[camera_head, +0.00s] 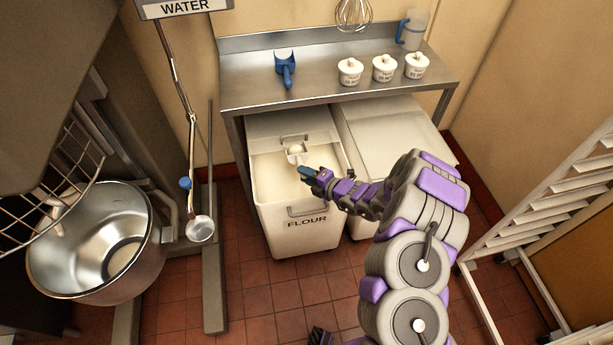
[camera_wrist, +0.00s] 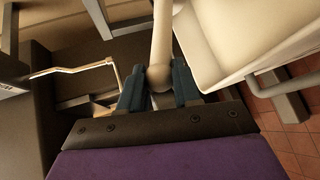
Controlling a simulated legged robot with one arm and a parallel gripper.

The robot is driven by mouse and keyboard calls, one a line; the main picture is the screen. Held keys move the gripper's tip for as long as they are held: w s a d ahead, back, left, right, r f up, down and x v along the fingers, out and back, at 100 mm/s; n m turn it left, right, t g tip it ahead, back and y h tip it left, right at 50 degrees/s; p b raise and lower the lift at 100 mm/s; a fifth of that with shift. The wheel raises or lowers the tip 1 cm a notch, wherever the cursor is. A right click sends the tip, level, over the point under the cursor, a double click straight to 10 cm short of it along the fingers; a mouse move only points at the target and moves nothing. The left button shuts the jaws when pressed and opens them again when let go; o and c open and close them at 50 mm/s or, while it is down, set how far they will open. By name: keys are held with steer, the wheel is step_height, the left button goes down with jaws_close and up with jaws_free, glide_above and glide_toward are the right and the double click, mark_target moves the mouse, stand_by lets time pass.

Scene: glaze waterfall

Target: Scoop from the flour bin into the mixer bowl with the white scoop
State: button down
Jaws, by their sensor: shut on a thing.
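The white flour bin (camera_head: 285,222), labelled FLOUR, stands under the steel table with its front open and pale flour (camera_head: 272,172) inside. The white scoop (camera_head: 295,150) is over the bin opening; I cannot tell whether it touches the flour or holds any. My gripper (camera_head: 309,174) is at the bin's right side, just in front of the scoop. In the wrist view, my gripper (camera_wrist: 159,90) is shut on the scoop's pale handle (camera_wrist: 162,45); the scoop's head is not clear there. The steel mixer bowl (camera_head: 65,262) is at the far left and looks empty.
A WATER sign (camera_head: 185,7) and a hanging pipe with a round metal end (camera_head: 200,229) stand between bowl and bin. A second, lidded bin (camera_head: 390,135) is at the right. The steel table (camera_head: 320,88) holds a blue scoop (camera_head: 285,68), white tubs and a jug. A rack (camera_head: 560,190) stands right.

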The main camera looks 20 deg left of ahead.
steer(key=shift+t+y, duration=0.3)
steer(key=shift+s+d+r+p, duration=0.15)
steer(key=shift+r+p, duration=0.25)
steer(key=shift+r, duration=0.5)
steer(key=shift+s+d+r+p, duration=0.1)
steer(key=shift+r+p, duration=0.3)
steer(key=shift+r, duration=0.5)
steer(key=shift+s+d+r+p, duration=0.15)
steer(key=shift+r+p, duration=0.25)
steer(key=shift+r, duration=0.5)
steer(key=shift+a, duration=0.1)
